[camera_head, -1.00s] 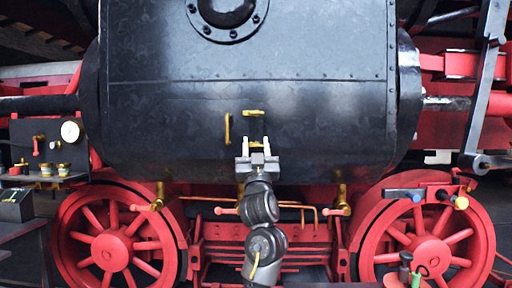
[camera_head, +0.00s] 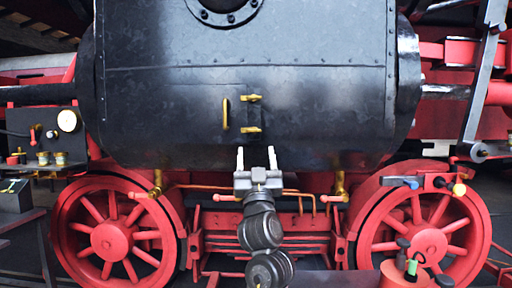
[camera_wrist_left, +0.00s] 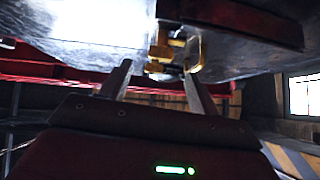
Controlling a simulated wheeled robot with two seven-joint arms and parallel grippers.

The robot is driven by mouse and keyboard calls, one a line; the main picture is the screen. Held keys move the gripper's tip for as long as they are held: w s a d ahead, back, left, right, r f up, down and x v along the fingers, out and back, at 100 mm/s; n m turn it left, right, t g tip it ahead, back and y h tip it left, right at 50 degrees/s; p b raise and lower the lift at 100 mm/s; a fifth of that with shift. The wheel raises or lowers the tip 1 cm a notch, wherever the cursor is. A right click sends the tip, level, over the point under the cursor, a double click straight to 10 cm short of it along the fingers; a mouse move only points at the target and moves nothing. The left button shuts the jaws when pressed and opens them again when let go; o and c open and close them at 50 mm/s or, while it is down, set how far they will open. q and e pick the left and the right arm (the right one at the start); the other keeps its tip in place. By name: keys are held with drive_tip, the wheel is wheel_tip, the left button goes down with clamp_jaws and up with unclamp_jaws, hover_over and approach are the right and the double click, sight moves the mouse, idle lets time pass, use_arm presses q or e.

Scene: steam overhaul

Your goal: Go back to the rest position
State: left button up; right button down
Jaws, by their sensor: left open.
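My left gripper (camera_head: 256,158) is open and empty, pointing up just below the brass-hinged hatch on the black cylinder (camera_head: 320,110). The hatch has a vertical brass handle (camera_head: 226,113) and two brass hinges, the upper one (camera_head: 251,98) and the lower one (camera_head: 251,129). The fingers are apart from these fittings in the head view. The left wrist view shows the open fingers (camera_wrist_left: 157,84) with brass fittings (camera_wrist_left: 172,50) beyond them. My right gripper is not in view.
Red wheels stand at left (camera_head: 110,241) and right (camera_head: 429,243). A shelf at left holds a white gauge (camera_head: 67,121) and small pots. Brass drain cocks, one of them at left (camera_head: 155,183), hang under the cylinder.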

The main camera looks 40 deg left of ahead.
use_arm(q)
drive_tip(key=shift+v, duration=0.9)
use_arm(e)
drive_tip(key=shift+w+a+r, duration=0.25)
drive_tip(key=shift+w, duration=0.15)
